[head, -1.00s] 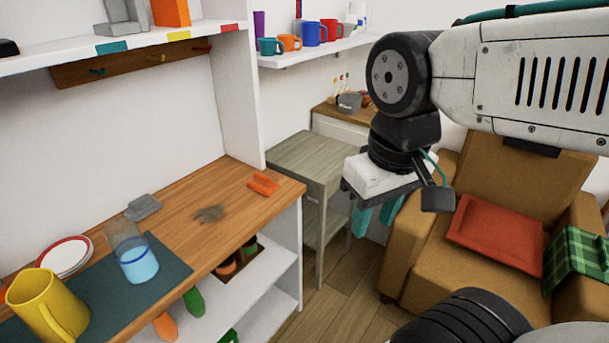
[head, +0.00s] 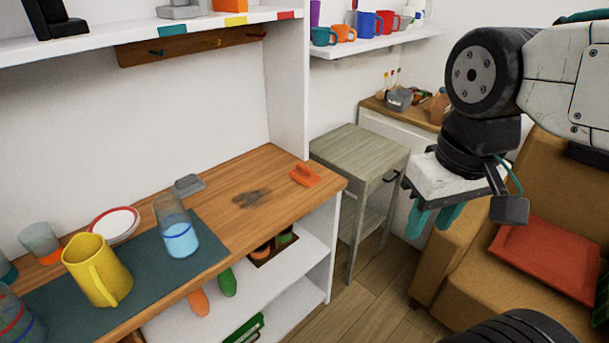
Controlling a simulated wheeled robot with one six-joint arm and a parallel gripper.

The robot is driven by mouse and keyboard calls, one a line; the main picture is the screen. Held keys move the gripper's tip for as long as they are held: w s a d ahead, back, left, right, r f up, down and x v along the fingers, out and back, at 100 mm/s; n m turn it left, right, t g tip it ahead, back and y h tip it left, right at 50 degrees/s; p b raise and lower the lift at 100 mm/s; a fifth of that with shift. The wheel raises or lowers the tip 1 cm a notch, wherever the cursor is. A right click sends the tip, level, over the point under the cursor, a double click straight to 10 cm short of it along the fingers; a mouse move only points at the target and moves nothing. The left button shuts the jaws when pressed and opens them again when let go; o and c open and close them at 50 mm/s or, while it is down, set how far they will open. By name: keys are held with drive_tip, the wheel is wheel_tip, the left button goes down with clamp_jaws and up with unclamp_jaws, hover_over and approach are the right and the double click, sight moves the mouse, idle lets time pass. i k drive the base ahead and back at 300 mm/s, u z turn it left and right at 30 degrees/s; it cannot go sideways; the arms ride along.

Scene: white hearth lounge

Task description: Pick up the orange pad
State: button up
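The orange pad (head: 305,175) lies on the wooden counter (head: 283,201), near its right end. It is a small block with a raised part on top. A similar grey pad (head: 188,184) lies farther left on the counter. My gripper (head: 434,218) hangs in the air to the right of the counter, in front of the armchair, with its teal fingers pointing down. The fingers look apart, with nothing seen between them. The orange pad is clear of my gripper.
A dark smudge (head: 251,198) marks the counter beside the pad. A clear cup with a blue band (head: 177,238), a yellow pitcher (head: 97,271) and a plate (head: 114,224) stand to the left. A grey-green side table (head: 358,150) and an armchair (head: 478,262) are to the right.

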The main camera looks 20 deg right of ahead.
sight(306, 175)
drive_tip(key=z, duration=0.65)
drive_tip(key=i, duration=1.05)
drive_tip(key=u, duration=0.45)
